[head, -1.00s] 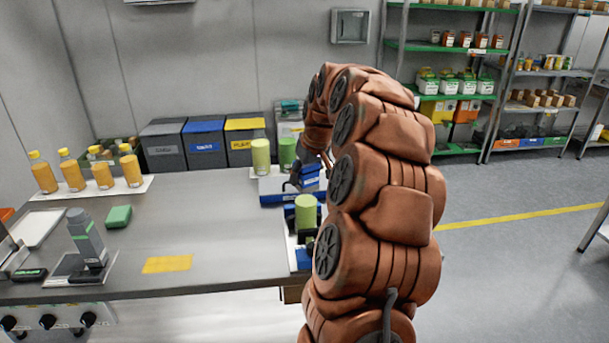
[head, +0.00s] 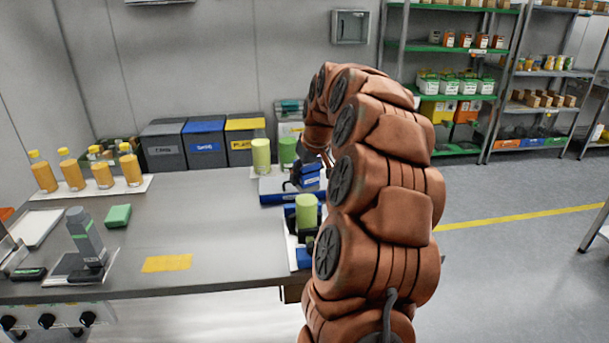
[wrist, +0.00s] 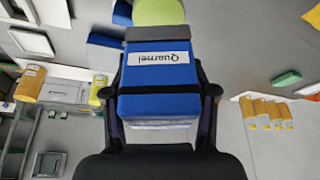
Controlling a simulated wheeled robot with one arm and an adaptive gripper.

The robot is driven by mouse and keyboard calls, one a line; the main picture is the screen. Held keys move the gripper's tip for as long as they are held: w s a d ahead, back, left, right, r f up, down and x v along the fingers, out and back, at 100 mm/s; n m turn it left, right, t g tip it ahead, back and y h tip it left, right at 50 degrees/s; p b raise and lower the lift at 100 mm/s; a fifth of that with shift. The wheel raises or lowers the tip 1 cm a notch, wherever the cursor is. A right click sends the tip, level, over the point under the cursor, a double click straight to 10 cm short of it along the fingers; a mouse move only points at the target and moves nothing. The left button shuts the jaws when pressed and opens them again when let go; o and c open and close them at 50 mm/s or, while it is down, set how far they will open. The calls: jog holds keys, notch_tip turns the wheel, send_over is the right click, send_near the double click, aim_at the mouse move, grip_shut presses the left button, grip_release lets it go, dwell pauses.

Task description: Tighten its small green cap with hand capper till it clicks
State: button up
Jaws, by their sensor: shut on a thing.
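My gripper (wrist: 161,98) is shut on a blue block-shaped device (wrist: 158,78) with a black band, a grey end and a white label reading "Quarnel". In the head view this blue device (head: 311,176) is partly hidden by my arm, above the blue and white stand at the back right of the bench. A light green cylinder (wrist: 158,12) lies just beyond the device's grey end in the wrist view. In the head view, green cylinders stand at the back (head: 261,156) and nearer the front (head: 306,213). I cannot make out a small green cap or which tool is the hand capper.
On the bench (head: 215,225) are a grey upright tool (head: 87,238), a green block (head: 117,216) and a yellow mat (head: 167,263). Several orange bottles (head: 71,171) stand on a tray at left. Bins (head: 204,143) line the back. The middle of the bench is clear.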

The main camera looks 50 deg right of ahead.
jog(key=shift+d+m+g+h+b, duration=0.1)
jog(key=shift+m+g+h+b, duration=0.35)
jog(key=shift+m+b, duration=1.1)
jog(key=shift+s+m+g+h+b, duration=0.15)
jog(key=shift+m+h+b, duration=0.25)
jog(key=shift+m, duration=0.7)
jog(key=shift+w+m+g+h+b, duration=0.1)
jog(key=shift+m+h+b, duration=0.25)
jog(key=shift+m, duration=0.7)
jog(key=shift+d+f+m+b, duration=0.1)
jog(key=shift+m+b, duration=0.35)
jog(key=shift+m, duration=0.15)
jog(key=m+g+b, duration=0.1)
jog(key=m, duration=0.1)
jog(key=m+g+h+b, duration=0.1)
jog(key=m, duration=0.2)
jog(key=shift+s, duration=0.15)
jog(key=shift+s+m+g, duration=0.1)
jog(key=shift+m+g, duration=0.3)
jog(key=shift+m, duration=0.3)
jog(key=shift+r, duration=0.3)
